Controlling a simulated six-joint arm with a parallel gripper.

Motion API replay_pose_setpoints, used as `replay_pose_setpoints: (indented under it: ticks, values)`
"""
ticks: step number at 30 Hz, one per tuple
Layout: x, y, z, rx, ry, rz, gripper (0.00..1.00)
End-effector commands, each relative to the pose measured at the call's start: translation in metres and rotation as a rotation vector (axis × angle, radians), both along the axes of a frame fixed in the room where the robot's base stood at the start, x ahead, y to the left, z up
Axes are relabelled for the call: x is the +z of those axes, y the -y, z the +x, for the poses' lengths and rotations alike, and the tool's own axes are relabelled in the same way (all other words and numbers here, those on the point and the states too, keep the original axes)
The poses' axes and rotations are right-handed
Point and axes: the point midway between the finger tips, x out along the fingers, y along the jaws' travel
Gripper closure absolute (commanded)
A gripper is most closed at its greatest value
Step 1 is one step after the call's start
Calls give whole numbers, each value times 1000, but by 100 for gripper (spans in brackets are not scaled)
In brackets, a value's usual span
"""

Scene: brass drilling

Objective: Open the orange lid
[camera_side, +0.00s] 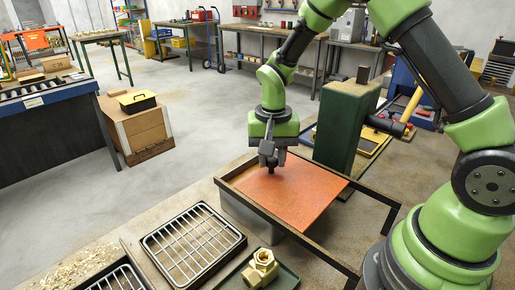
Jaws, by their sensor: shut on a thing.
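The orange lid (290,190) is a flat square panel. It lies level within a dark metal frame (312,243) on top of a grey box (248,217). My gripper (270,164) points down at the lid's far left part. It is shut on a small dark knob at the lid. The fingers hide most of the knob. No gap between the lid and the box is clear from here.
A dark green column (345,125) stands close behind the lid on the right. Wire-rack trays (193,243) lie at the front left, beside a green tray (283,275) holding a brass fitting (261,267). Metal shavings (78,267) lie at lower left.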

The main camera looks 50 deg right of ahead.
Motion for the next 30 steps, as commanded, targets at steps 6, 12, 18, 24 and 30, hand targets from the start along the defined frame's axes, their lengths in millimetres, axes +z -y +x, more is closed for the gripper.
replay_pose_setpoints:
  ticks: [6, 12, 18, 24, 30]
  values:
    - [1, 0, -44, -2, 0, 0, 100]
    - [1, 0, -77, -2, 1, 1, 100]
    - [0, 0, -95, 0, 1, 0, 100]
    - [0, 0, -99, -1, 3, 0, 100]
    - [0, 0, -99, -1, 1, 0, 100]
